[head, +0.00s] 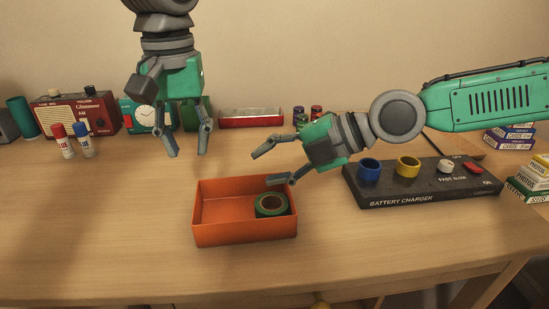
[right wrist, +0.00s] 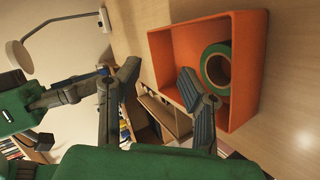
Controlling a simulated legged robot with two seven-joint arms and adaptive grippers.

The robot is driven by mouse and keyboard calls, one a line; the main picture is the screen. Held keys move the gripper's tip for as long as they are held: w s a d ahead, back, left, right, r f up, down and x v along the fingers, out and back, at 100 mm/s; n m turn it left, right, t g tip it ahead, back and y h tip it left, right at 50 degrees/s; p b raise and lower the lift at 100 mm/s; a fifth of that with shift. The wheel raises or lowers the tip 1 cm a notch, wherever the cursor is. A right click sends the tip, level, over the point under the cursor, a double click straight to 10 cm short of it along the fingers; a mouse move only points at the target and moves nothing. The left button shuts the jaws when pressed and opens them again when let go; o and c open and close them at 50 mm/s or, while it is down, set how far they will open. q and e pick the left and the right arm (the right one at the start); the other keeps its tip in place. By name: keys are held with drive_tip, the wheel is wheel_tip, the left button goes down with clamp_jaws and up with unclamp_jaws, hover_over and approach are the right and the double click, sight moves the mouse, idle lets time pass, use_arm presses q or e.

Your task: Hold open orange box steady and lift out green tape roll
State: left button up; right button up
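The open orange box (head: 245,230) sits on the desk in the middle of the head view, and it also shows in the right wrist view (right wrist: 242,80). The green tape roll (head: 271,205) lies in the right part of the box; in the right wrist view the roll (right wrist: 208,66) shows its hollow core. My left gripper (head: 188,153) is open, empty and pointing down, above and behind the box's left side. My right gripper (head: 264,168) is open and empty at the box's back right, with one finger close to the rim; I cannot tell whether it touches.
A black battery charger (head: 420,185) with blue and yellow rings stands right of the box. Behind are a red radio (head: 75,112), glue sticks (head: 63,141), a clock (head: 147,115) and a red case (head: 251,117). The desk left and front of the box is clear.

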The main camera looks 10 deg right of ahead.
drive_tip(key=a+f+m+h, duration=0.1)
drive_tip(key=a+f+m+g+h, duration=0.1)
drive_tip(key=h, duration=0.1)
drive_tip(key=shift+f+g, duration=0.3)
drive_tip(key=shift+a+f+m+g+h, duration=0.1)
drive_tip(key=shift+f+m+g+h, duration=0.15)
drive_tip(key=shift+m+h, duration=0.55)
drive_tip(key=shift+m+g+h, duration=0.25)
drive_tip(key=shift+m+h, duration=0.25)
drive_tip(key=shift+h, duration=0.4)
use_arm(q)
approach(200, 221)
drive_tip(key=f, duration=0.7)
drive_tip(key=shift+w+a+f, duration=0.1)
drive_tip(key=shift+w+f, duration=0.25)
drive_tip(key=shift+f, duration=0.05)
use_arm(e)
drive_tip(key=r+m+h, duration=0.1)
drive_tip(key=m, duration=0.1)
drive_tip(key=d+r+m+h, duration=0.1)
drive_tip(key=r+m+h, duration=0.1)
drive_tip(key=s+d+r+m+g+h, duration=0.1)
drive_tip(key=m+h, duration=0.1)
drive_tip(key=shift+r, duration=0.4)
use_arm(q)
clamp_jaws()
